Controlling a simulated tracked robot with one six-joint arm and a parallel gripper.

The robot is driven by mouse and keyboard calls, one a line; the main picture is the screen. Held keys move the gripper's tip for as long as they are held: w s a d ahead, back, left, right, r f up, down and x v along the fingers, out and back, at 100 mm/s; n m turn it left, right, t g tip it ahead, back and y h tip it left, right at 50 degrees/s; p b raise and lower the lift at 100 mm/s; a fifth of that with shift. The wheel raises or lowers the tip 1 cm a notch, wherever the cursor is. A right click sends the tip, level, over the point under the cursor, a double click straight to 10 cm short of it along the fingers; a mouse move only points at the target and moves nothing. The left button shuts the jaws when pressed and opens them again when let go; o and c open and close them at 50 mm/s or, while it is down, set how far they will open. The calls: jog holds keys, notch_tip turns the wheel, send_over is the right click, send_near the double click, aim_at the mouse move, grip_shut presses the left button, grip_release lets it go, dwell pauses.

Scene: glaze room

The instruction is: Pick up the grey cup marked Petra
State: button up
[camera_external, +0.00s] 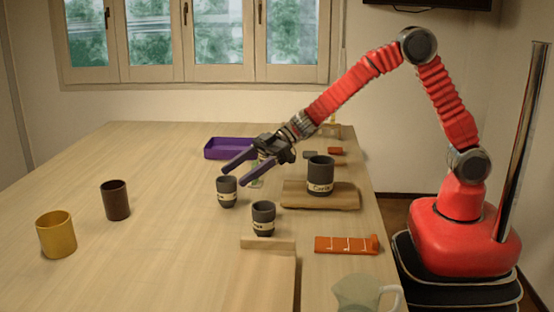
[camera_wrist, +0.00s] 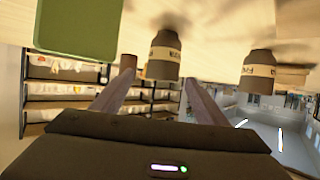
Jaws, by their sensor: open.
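Three grey cups with pale name bands stand upright on the table. One cup (camera_external: 227,191) is just below my gripper (camera_external: 234,175); a second cup (camera_external: 263,218) stands nearer the camera, to its right. A larger cup (camera_external: 320,175) stands on a wooden board; its band seems to read "Carlo" or similar. The bands on the two smaller cups are too small to read, so I cannot tell which is Petra's. My gripper is open and empty, its fingers pointing down-left. The wrist view shows two banded grey cups, one (camera_wrist: 163,55) near the fingertips and another (camera_wrist: 257,72) farther right.
A brown cup (camera_external: 115,200) and a yellow cup (camera_external: 57,234) stand at left. A purple tray (camera_external: 228,153) lies behind my gripper. The wooden board (camera_external: 320,197), an orange marked strip (camera_external: 346,244) and a clear jug (camera_external: 360,294) are at right.

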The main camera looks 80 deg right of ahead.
aim_at(219, 187)
jog(key=shift+x, duration=2.6)
jog(key=shift+s+a+f, duration=0.1)
jog(key=shift+c, duration=0.2)
jog(key=c, duration=1.2)
notch_tip(219, 187, up, 10)
